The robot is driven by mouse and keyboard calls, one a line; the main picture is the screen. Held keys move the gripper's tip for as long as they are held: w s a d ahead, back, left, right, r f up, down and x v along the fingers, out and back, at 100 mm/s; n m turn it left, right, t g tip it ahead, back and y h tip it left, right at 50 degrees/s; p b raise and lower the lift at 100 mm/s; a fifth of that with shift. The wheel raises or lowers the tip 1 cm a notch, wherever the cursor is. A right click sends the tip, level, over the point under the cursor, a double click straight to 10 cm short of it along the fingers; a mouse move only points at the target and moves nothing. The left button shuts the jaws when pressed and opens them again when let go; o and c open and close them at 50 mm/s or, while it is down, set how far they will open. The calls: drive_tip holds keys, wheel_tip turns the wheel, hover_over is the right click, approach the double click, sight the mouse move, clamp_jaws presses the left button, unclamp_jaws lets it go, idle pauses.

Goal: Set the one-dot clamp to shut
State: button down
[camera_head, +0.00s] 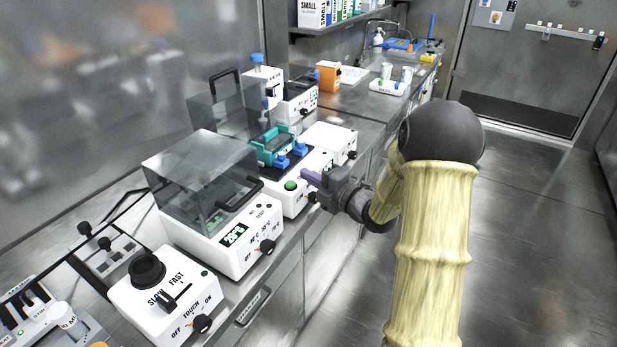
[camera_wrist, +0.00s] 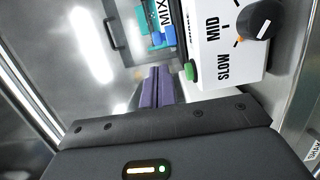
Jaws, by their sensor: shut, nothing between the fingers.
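A white shaker (camera_head: 318,166) stands on the bench, with a teal holder (camera_head: 272,145) on top. Two blue clamp-like parts (camera_head: 282,162) sit at the holder's front; I cannot make out their dots or tell whether they are open or shut. In the wrist view a blue part (camera_wrist: 163,38) and some teal (camera_wrist: 157,12) show at the top, partly cut off. My gripper (camera_head: 307,177) has purple fingers, shut and empty, in front of the shaker near its green button (camera_head: 291,186). In the wrist view my fingertips (camera_wrist: 158,72) are just left of the green button (camera_wrist: 191,71).
A white device with a clear lid (camera_head: 235,245) stands nearer on the bench, its black handle close to my gripper. A SLOW/FAST device (camera_head: 165,300) stands nearer still. A dark knob (camera_wrist: 262,18) is on the shaker's front. The floor at right is clear.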

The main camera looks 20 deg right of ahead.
sight(285, 157)
drive_tip(key=shift+m, duration=0.3)
drive_tip(key=s+d+m+p, duration=0.2)
drive_tip(key=m+p, duration=0.2)
drive_tip(key=m, duration=1.3)
drive_tip(key=s+d+m+p, duration=0.2)
drive_tip(key=m+p, duration=0.3)
drive_tip(key=m, duration=1.3)
drive_tip(key=shift+s+d, duration=0.15)
drive_tip(key=shift+d, duration=0.35)
drive_tip(key=p+x, duration=0.2)
drive_tip(key=x, duration=1.2)
